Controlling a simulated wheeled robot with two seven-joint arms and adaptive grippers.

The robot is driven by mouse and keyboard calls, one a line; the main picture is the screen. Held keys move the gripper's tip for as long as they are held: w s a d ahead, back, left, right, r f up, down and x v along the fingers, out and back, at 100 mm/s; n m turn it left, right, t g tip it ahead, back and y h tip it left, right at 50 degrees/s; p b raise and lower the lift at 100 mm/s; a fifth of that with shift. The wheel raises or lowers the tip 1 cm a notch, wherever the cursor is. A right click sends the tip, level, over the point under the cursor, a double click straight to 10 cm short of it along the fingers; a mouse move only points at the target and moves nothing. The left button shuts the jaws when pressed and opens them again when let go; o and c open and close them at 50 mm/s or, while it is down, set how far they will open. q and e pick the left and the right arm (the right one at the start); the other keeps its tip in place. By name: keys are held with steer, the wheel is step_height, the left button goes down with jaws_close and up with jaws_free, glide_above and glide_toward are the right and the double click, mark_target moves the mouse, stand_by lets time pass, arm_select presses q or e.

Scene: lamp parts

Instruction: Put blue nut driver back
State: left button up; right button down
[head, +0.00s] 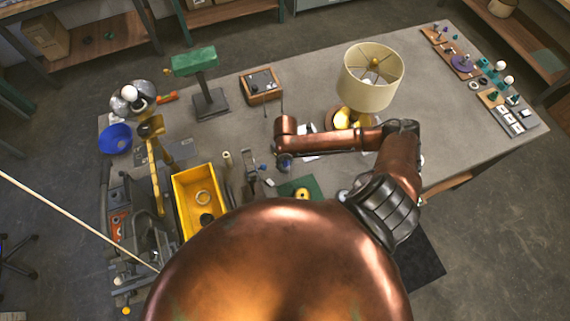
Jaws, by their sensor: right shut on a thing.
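My right arm reaches in from the right over the table, and its copper forearm ends above the table's middle. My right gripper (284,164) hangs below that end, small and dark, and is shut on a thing. The tool's shaft and tip cannot be made out. My left gripper is not in view.
A yellow bin (200,180) stands left of the gripper, and a green mat (301,188) lies just below it. A shaded lamp (371,75) stands behind the forearm. A wooden box (261,86) and a blue bowl (116,138) are farther left. The table's right middle is clear.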

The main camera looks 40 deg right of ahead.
steer(key=shift+f, duration=0.4)
steer(key=c, duration=1.5)
jaws_free()
steer(key=shift+f, duration=0.1)
step_height(320, 180, up, 12)
steer(key=shift+r, duration=0.15)
